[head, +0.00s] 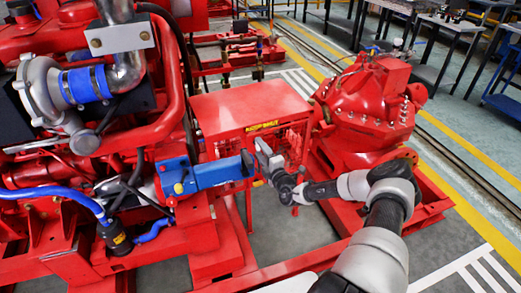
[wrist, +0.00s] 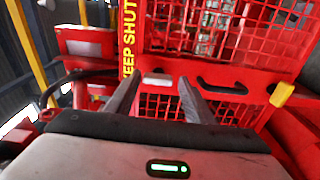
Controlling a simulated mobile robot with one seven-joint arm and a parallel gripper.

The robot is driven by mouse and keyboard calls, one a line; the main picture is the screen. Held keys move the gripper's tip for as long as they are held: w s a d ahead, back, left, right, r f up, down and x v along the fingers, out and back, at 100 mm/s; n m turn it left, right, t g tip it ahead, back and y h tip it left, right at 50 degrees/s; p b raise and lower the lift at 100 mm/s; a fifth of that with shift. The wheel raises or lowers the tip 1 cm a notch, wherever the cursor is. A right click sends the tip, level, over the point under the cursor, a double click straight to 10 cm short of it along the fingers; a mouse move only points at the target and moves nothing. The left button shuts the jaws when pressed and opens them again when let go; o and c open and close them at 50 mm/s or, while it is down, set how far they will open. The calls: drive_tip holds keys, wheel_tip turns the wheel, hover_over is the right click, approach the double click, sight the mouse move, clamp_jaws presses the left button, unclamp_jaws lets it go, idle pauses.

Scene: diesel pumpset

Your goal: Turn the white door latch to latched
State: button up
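The white door latch (wrist: 156,79) is a small pale bar on the red mesh door (wrist: 215,50), beside the yellow "KEEP SHUT" lettering. It lies roughly level across the wrist picture, between my fingertips as seen there. My gripper (wrist: 160,86) is open, with one dark finger on each side of the latch's line of sight. I cannot tell whether either finger touches it. In the head view my gripper (head: 258,155) is at the front of the red guard box (head: 250,107); the latch cannot be made out there.
A red pump casing (head: 365,105) stands to the right.

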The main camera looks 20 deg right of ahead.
drive_tip(key=shift+o, duration=0.4)
drive_tip(key=shift+w+r, duration=0.1)
drive_tip(key=s+d+p, duration=0.1)
drive_tip(key=s+p, duration=0.2)
drive_tip(key=s, duration=1.4)
drive_tip(key=shift+s+d, duration=0.2)
drive_tip(key=shift+d, duration=0.15)
